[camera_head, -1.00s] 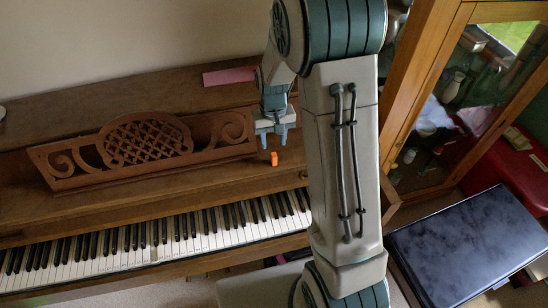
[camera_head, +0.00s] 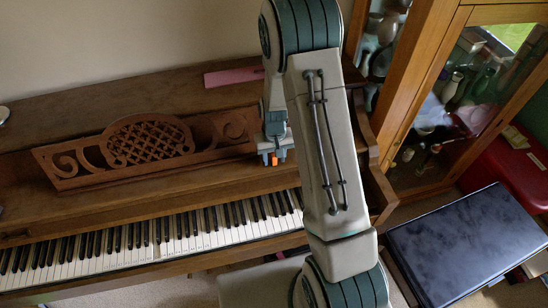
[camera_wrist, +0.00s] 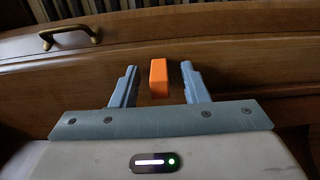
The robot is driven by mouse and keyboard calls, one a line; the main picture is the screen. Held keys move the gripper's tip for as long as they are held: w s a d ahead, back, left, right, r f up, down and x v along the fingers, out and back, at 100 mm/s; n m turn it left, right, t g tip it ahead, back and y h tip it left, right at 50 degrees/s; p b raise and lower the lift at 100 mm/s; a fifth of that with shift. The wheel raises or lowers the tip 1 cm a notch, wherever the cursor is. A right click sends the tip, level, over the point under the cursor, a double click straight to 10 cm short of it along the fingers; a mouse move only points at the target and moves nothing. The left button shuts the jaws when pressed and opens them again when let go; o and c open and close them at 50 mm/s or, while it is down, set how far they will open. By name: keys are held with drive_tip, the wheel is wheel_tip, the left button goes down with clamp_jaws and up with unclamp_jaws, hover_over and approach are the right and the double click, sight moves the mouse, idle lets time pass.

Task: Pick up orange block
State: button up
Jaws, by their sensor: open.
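The orange block (camera_head: 273,159) is on the wooden ledge of the piano, above the right part of the keyboard. My gripper (camera_head: 274,156) is over it in the head view, with its blue fingers on either side. In the wrist view the orange block (camera_wrist: 158,78) stands between the two open fingers of my gripper (camera_wrist: 159,84), with gaps on both sides. The fingers do not appear to touch it.
The piano keyboard (camera_head: 160,243) runs below the ledge. A carved music stand (camera_head: 140,143) is left of my gripper. A pink object (camera_head: 234,77) lies on the piano top behind. A brass handle (camera_wrist: 70,34) shows in the wrist view. A glass cabinet (camera_head: 385,165) stands at right.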

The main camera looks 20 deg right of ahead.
drive_tip(key=shift+c, duration=0.3)
clamp_jaws()
drive_tip(key=shift+r, duration=0.15)
